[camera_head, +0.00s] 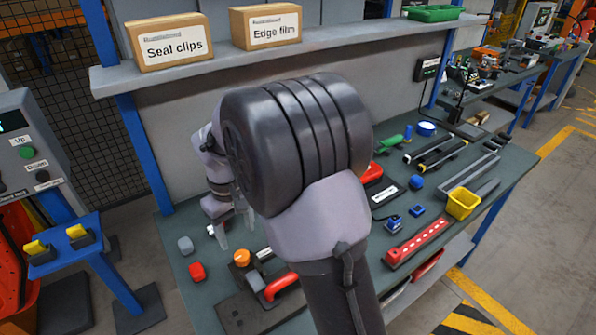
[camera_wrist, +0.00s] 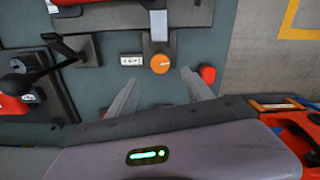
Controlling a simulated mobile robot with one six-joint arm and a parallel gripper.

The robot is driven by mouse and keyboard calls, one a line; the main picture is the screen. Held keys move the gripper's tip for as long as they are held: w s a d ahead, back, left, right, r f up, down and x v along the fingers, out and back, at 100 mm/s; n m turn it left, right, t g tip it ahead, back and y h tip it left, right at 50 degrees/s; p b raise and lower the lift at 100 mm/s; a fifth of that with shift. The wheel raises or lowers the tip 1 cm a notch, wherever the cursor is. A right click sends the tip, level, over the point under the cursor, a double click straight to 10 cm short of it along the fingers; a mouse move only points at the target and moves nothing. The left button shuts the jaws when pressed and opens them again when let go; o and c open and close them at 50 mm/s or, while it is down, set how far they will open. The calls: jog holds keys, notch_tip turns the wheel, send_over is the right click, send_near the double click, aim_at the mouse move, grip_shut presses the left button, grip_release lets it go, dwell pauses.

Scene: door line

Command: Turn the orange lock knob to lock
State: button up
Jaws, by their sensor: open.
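The orange lock knob (camera_head: 241,257) is a round orange disc on a dark grey mount on the bench's near left part. In the wrist view the knob (camera_wrist: 160,63) lies just beyond and between my fingertips, with a light line across its face. A light grey bar (camera_wrist: 159,26) sits in line with it on the mount, and a small white label (camera_wrist: 132,61) is beside it. My gripper (camera_wrist: 160,78) is open and empty, its two fingers spread toward the knob. In the head view my gripper (camera_head: 234,226) shows above the knob, partly hidden by my arm.
A red block (camera_head: 197,271) and a grey block (camera_head: 185,244) lie close to the knob. A red handle (camera_head: 282,288) is on the dark plate nearby. A shelf (camera_head: 225,62) with two boxes runs above the bench. Tools and a yellow bin (camera_head: 463,203) are on the right.

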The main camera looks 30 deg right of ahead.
notch_tip(320, 180, up, 10)
jog(key=p, duration=0.4)
jog(key=s+d+r+n+p, duration=0.9)
jog(key=s+n+p, duration=0.3)
jog(key=n, duration=0.3)
jog(key=shift+d+r+p, duration=0.2)
jog(key=shift+d+p, duration=0.15)
jog(key=shift+p, duration=0.35)
